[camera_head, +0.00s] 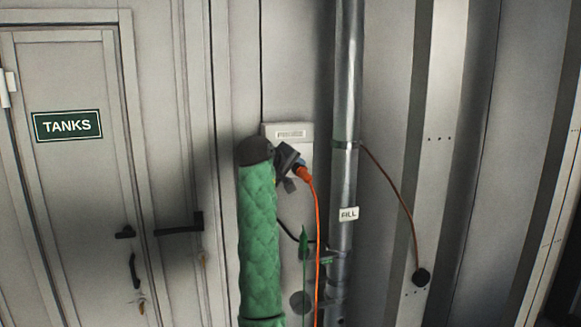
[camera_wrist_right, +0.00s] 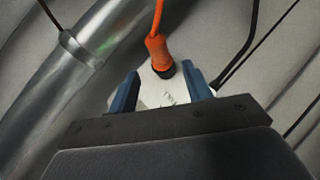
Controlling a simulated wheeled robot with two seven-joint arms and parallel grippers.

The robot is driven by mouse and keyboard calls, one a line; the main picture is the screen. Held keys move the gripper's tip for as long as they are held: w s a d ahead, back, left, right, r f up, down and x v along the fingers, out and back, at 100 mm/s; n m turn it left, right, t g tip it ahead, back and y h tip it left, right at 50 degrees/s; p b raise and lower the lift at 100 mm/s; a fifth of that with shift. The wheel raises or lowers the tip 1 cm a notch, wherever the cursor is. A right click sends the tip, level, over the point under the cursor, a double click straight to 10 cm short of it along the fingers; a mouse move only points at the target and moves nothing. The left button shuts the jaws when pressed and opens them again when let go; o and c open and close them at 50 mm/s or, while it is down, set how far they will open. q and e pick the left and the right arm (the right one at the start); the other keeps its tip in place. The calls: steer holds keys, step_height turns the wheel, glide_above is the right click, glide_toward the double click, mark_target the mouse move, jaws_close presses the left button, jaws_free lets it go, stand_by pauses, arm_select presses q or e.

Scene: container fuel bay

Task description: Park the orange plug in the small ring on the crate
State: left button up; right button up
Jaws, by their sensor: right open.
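The orange plug (camera_head: 303,173) is on the white wall plate (camera_head: 307,132) beside the metal pipe, with its orange cable hanging down. In the right wrist view the plug (camera_wrist_right: 157,54) has a dark end against the pale plate (camera_wrist_right: 152,94); whether it is seated in a socket I cannot tell. My right gripper (camera_head: 291,166), on the green-sleeved arm, is right at the plug. In the wrist view its two blue fingers (camera_wrist_right: 163,86) are apart, with the plug's dark end near the gap between their tips. The crate, its small ring and my left gripper are not in view.
The vertical metal pipe (camera_head: 346,100) with a FILL tag (camera_head: 348,213) stands close right of the plug. The TANKS door (camera_head: 75,200) is at the left. A dark cable (camera_wrist_right: 243,55) passes beside the plate.

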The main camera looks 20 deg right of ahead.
mark_target(302, 173)
steer(key=p+x, duration=0.2)
steer(key=x, duration=0.2)
steer(key=shift+w+d+p, duration=0.25)
steer(key=shift+d+p, duration=0.05)
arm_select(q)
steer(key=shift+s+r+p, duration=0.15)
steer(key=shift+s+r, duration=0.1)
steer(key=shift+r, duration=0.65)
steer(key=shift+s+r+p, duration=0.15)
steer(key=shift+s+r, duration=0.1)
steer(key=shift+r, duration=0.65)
arm_select(e)
steer(key=shift+x, duration=0.9)
steer(key=shift+f, duration=0.15)
steer(key=c, duration=1.1)
